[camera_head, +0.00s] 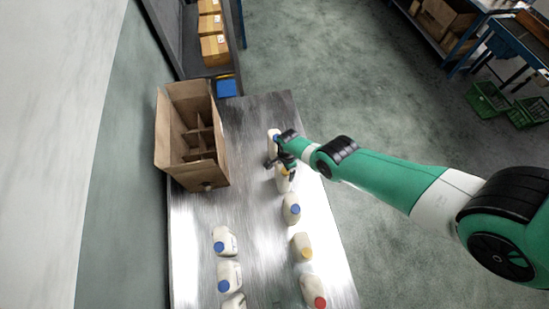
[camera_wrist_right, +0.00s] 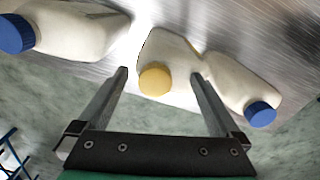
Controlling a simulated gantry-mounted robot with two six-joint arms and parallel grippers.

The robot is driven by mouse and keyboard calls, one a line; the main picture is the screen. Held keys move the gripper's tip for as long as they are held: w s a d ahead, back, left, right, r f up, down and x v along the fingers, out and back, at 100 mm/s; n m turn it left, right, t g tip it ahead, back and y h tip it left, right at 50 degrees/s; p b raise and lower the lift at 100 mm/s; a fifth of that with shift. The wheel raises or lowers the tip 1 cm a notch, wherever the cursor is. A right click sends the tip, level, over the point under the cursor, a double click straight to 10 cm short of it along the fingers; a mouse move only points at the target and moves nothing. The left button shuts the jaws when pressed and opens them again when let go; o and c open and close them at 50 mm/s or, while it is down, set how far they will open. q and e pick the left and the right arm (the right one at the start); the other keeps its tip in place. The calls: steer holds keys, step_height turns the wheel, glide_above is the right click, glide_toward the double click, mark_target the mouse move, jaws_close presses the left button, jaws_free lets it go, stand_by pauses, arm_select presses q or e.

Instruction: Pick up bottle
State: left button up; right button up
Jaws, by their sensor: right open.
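In the right wrist view, a white bottle with a yellow cap (camera_wrist_right: 172,62) lies ahead of my right gripper (camera_wrist_right: 158,74). The gripper is open, one finger on each side of the yellow cap. A blue-capped bottle (camera_wrist_right: 242,84) is right of it, close to the right finger, and another blue-capped bottle (camera_wrist_right: 75,30) is at the left. In the head view, my right gripper (camera_head: 277,164) is over the far part of the right-hand row, partly covering the yellow-capped bottle (camera_head: 283,180). A blue-capped bottle (camera_head: 273,140) shows just beyond it. My left gripper is not in view.
An open cardboard box with dividers (camera_head: 163,140) stands at the table's (camera_head: 250,215) far left. Blue-capped bottles (camera_head: 225,240) form a left row. Bare metal lies between.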

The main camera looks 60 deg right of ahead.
steer(key=shift+s, duration=0.1)
jaws_close()
stand_by(0.4)
steer(key=shift+d, duration=0.1)
